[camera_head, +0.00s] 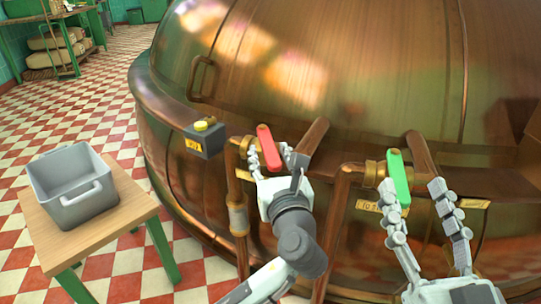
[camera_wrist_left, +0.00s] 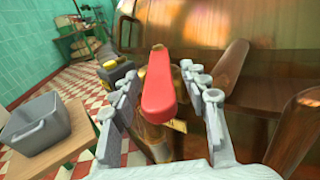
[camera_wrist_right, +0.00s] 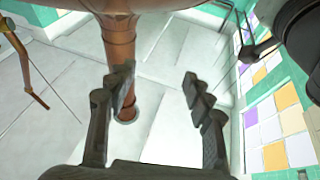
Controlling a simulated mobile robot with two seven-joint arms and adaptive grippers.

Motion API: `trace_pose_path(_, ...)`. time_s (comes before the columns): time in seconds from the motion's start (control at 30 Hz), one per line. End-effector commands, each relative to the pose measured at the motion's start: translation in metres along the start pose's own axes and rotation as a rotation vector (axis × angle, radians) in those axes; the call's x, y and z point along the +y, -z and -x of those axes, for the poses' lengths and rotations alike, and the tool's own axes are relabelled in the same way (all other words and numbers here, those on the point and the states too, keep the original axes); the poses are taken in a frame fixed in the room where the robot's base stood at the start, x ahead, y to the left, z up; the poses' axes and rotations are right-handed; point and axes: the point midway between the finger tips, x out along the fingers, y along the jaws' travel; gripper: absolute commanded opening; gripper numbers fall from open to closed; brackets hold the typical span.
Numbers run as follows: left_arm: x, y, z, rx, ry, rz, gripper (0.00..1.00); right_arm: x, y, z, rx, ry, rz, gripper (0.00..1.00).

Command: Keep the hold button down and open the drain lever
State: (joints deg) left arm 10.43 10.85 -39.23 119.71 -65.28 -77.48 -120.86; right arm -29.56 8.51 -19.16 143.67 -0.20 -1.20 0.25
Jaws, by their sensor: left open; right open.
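The yellow button (camera_head: 201,125) sits on top of a dark box (camera_head: 209,143) on the kettle's rim; the left wrist view shows this button too (camera_wrist_left: 110,64). No gripper touches it. A red lever (camera_head: 269,148) stands on the left copper pipe. My left gripper (camera_head: 267,154) is open, with its fingers on either side of the red lever (camera_wrist_left: 158,90) and gaps showing. A green lever (camera_head: 399,177) stands on the right pipe. My right gripper (camera_head: 413,188) is open and empty near it; its wrist view shows no lever. I cannot tell which lever is the drain lever.
The large copper kettle (camera_head: 330,60) fills the back, with pipes and a handle. A grey bin (camera_head: 88,205) stands on a wooden table (camera_head: 115,228) at the left. Label plates sit by the right pipe; the lettering is partly hidden. Checkered floor is clear at the left.

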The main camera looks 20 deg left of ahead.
Motion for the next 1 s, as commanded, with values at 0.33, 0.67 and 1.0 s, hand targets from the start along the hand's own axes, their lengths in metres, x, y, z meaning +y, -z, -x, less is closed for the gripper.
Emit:
trace_pose_path(0.33, 0.000, 0.000, 0.000, 0.000, 0.000, 0.001, 0.16, 0.000, 0.000, 0.000, -0.001, 0.000, 0.000, 0.52)
trace_pose_path(0.67, 0.000, 0.000, 0.000, 0.000, 0.000, 0.001, 0.00, 0.000, 0.000, 0.000, -0.001, 0.000, 0.000, 0.52)
trace_pose_path(1.0, 0.000, -0.002, -0.001, 0.004, -0.046, 0.002, 0.00, 0.016, -0.038, 0.003, -0.205, -0.026, 0.039, 0.52)
